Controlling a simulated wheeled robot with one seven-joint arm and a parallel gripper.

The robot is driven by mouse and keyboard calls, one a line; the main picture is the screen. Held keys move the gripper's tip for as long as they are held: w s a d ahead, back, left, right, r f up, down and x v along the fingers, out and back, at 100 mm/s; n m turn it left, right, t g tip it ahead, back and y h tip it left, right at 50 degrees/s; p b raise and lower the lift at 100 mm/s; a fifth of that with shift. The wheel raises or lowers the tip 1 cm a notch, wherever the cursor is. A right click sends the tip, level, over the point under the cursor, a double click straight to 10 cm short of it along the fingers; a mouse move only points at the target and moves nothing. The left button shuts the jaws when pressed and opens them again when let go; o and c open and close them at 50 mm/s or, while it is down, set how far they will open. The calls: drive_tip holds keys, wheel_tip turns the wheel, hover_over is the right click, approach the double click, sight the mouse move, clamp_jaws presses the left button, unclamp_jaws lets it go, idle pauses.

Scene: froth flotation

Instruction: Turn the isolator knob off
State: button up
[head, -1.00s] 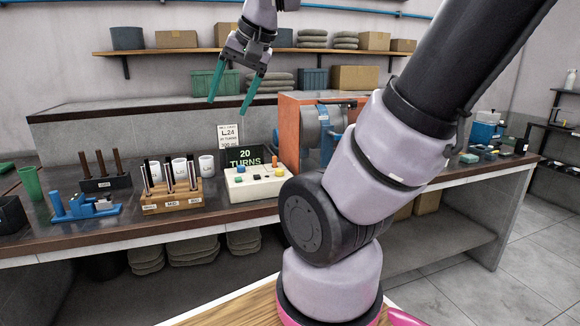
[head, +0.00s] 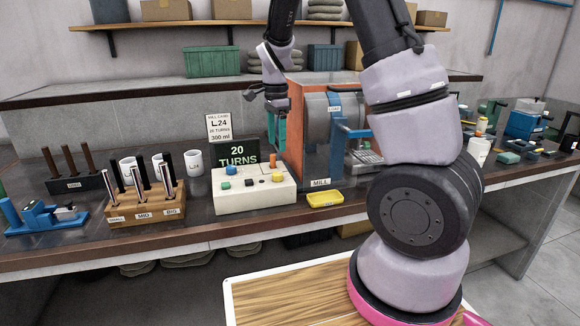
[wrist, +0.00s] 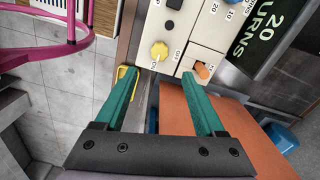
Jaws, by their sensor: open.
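The cream control box (head: 255,192) stands on the bench left of the mill, below a "20 TURNS" display (head: 237,154). A yellow knob (head: 277,178) is at its front right; in the wrist view this knob (wrist: 159,50) has small lettering beside it that looks like OFF. An orange knob (head: 273,161) sits behind it, also in the wrist view (wrist: 202,70). I cannot read which is the isolator. My gripper (head: 277,146) is open and empty, pointing down near the box's right end. In the wrist view the yellow knob lies just beyond the gap between my fingertips (wrist: 158,73), apparently untouched.
The orange-sided mill (head: 310,140) stands close to the right of my gripper. A yellow tray (head: 325,198) lies in front of it. A wooden rod rack (head: 147,205) and white cups (head: 194,163) are to the left. A case card (head: 219,130) stands behind the box.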

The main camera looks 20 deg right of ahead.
sight(278, 173)
wheel_tip(278, 173, down, 10)
drive_tip(key=shift+f, duration=0.25)
idle(0.3)
clamp_jaws()
